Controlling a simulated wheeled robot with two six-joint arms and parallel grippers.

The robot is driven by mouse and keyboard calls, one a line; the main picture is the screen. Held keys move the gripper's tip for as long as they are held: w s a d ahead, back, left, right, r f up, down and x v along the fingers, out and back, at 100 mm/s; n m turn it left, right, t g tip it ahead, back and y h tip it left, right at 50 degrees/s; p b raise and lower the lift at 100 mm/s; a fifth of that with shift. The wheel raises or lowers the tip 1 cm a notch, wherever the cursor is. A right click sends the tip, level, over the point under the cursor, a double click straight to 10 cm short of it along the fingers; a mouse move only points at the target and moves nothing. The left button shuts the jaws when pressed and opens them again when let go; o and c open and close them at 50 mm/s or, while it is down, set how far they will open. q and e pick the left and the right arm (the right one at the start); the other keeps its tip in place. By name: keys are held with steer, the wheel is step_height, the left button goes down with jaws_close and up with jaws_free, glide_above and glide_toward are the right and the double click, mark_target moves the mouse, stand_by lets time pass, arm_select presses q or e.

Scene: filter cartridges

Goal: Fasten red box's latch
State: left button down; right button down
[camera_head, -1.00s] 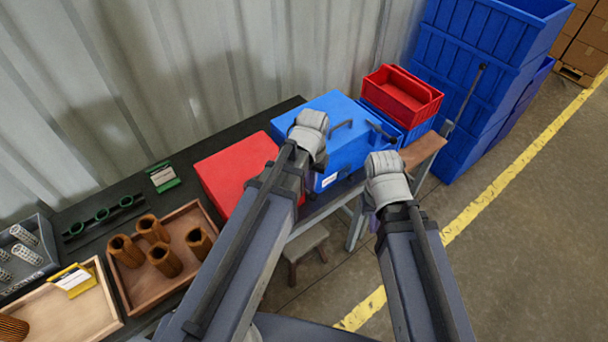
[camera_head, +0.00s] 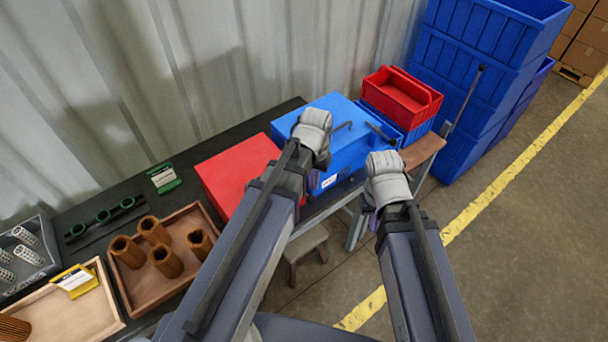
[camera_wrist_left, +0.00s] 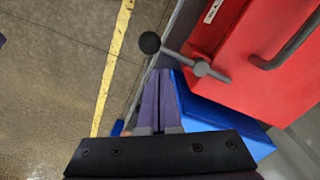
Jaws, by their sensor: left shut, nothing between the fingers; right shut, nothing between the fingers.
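The red box (camera_head: 232,172) sits on the dark bench, its right part hidden behind my left arm in the head view. In the left wrist view the red box (camera_wrist_left: 250,50) shows a grey handle (camera_wrist_left: 290,45) and a latch lever (camera_wrist_left: 203,68) with a dark ball knob (camera_wrist_left: 149,42) sticking out past the box's edge. My left gripper (camera_wrist_left: 164,78) is shut and empty, its tips below the knob in that picture, apparently apart from the lever. My right gripper (camera_head: 373,222) is mostly hidden below its wrist, right of the bench's front edge, away from the red box.
A blue box (camera_head: 345,110) with a handle and a black-knobbed lever stands right of the red box. A red bin (camera_head: 405,95) and tall blue crates (camera_head: 490,50) are beyond. A wooden tray (camera_head: 130,290) with brown cartridges is at left. A stool (camera_head: 306,245) stands below.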

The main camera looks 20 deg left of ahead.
arm_select(q)
step_height(320, 180, up, 7)
steer(key=p, duration=0.6)
steer(key=s+d+f+m+y+b, duration=0.1)
steer(key=s+d+f+m+b, duration=0.1)
steer(key=s+d+f+b, duration=0.4)
steer(key=s+f+b, duration=0.1)
steer(key=s, duration=0.2)
steer(key=shift+s+f, duration=0.2)
steer(key=shift+f, duration=0.05)
steer(key=shift+d, duration=0.1)
stand_by(0.4)
